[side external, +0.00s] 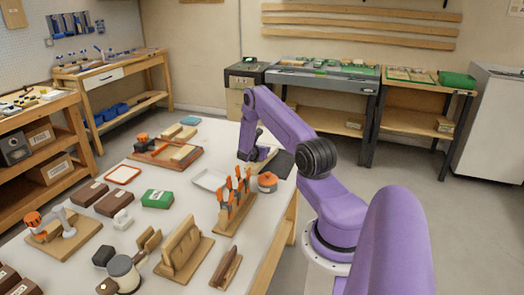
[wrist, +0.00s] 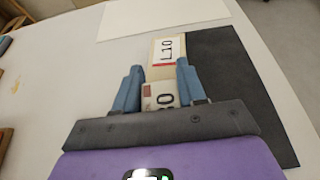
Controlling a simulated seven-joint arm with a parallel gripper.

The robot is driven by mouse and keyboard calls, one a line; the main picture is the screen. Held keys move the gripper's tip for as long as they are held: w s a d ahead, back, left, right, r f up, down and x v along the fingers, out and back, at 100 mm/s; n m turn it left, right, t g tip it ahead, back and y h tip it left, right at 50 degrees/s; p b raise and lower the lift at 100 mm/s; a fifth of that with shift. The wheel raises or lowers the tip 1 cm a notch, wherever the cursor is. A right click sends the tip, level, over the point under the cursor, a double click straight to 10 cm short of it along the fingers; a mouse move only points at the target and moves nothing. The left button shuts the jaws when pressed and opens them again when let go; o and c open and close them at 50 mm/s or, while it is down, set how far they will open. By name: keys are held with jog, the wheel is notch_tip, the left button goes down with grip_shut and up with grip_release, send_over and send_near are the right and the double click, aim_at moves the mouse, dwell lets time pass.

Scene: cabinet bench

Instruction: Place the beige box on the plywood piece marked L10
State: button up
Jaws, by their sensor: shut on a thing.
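The plywood piece marked L10 (wrist: 167,54) lies past my fingertips in the wrist view, partly on a dark sheet. Its white label has a red edge. My gripper (wrist: 158,82) is shut on the beige box (wrist: 158,92), whose printed top shows between the blue fingers. The box overlaps the near part of the plywood in this view; I cannot tell whether they touch. In the side view my gripper (side external: 246,156) is low over the far right of the table, and the held box is not clearly visible.
The dark sheet (side external: 281,164) lies at the table's right edge. A stand of orange-handled tools (side external: 234,205) and an orange-topped round container (side external: 267,182) stand nearer the camera. A white flat tray (side external: 209,180) lies left of my gripper. Bare table shows at left in the wrist view.

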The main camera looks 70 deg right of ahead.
jog(key=o, duration=1.1)
jog(key=shift+f, duration=0.1)
